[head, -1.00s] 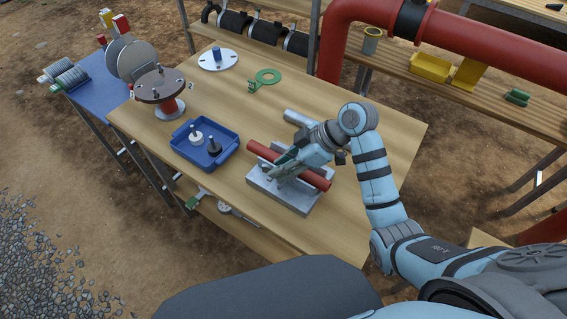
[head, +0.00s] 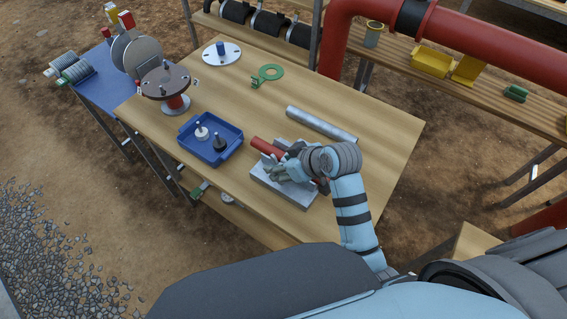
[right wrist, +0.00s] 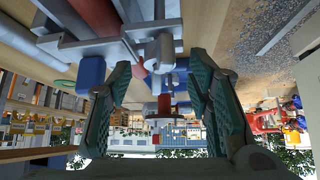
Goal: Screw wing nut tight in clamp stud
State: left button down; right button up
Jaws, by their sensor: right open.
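The grey clamp block (head: 298,197) sits on the wooden table with a red pipe (head: 262,146) lying across it. My right gripper (head: 274,172) is over the clamp and hides its middle. In the right wrist view the gripper (right wrist: 160,63) is open. Its two green fingers stand on either side of a pale grey clamp part (right wrist: 160,48), with visible gaps on both sides. The red pipe also shows there (right wrist: 132,38). I cannot clearly tell the stud from the wing nut. My left gripper is not in view.
A blue tray (head: 185,152) with a white and a dark part stands left of the clamp. A grey tube (head: 322,124) lies behind it. The right tabletop is clear.

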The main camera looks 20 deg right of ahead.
jog(key=o, duration=0.4)
jog(key=shift+s+d, duration=0.15)
jog(key=shift+s, duration=0.05)
jog(key=v, duration=0.7)
dwell(0.4)
